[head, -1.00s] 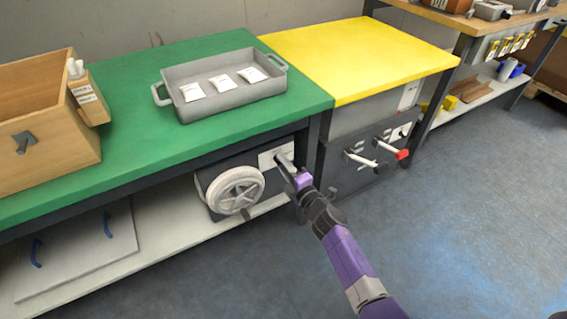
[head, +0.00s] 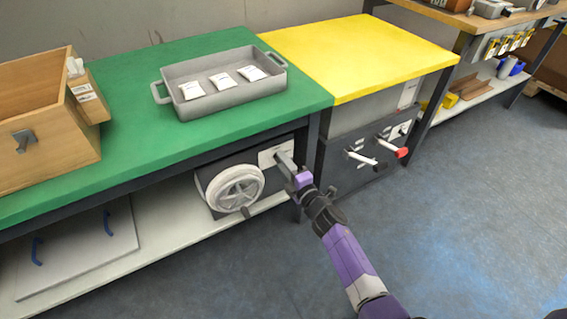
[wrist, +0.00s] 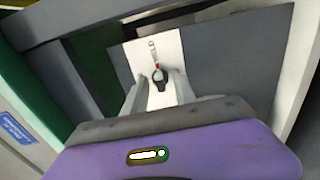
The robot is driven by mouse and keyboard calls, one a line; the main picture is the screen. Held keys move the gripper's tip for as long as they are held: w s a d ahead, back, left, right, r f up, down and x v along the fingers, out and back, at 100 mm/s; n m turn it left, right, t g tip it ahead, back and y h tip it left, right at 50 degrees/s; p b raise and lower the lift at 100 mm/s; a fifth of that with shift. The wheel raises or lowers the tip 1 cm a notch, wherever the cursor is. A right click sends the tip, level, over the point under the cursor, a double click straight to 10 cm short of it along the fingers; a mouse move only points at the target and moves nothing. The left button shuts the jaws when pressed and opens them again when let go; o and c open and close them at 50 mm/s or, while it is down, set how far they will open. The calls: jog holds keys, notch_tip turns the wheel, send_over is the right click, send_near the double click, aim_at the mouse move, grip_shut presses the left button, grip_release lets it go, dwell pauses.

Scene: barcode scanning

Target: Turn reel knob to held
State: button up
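The reel unit stands on the lower shelf, with a white hose-reel wheel (head: 236,188) on its front. To the right of the wheel is a white plate (head: 267,156). In the wrist view the plate (wrist: 150,52) carries a small dark knob (wrist: 159,80) with a red mark and a printed scale above it. My gripper (head: 281,160) reaches toward the plate from the front right. In the wrist view its two pale fingers (wrist: 157,88) stand apart on either side of the knob, with a visible gap around it. The fingertips' exact depth against the plate is unclear.
The green bench top (head: 130,130) overhangs the reel. A table leg (head: 307,165) stands close to the right of my gripper. A grey box with lever handles (head: 375,155) is under the yellow top (head: 350,55). The floor in front is clear.

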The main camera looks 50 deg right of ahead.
jog(key=p+v, duration=0.1)
jog(key=v, duration=0.6)
jog(key=shift+s, duration=0.3)
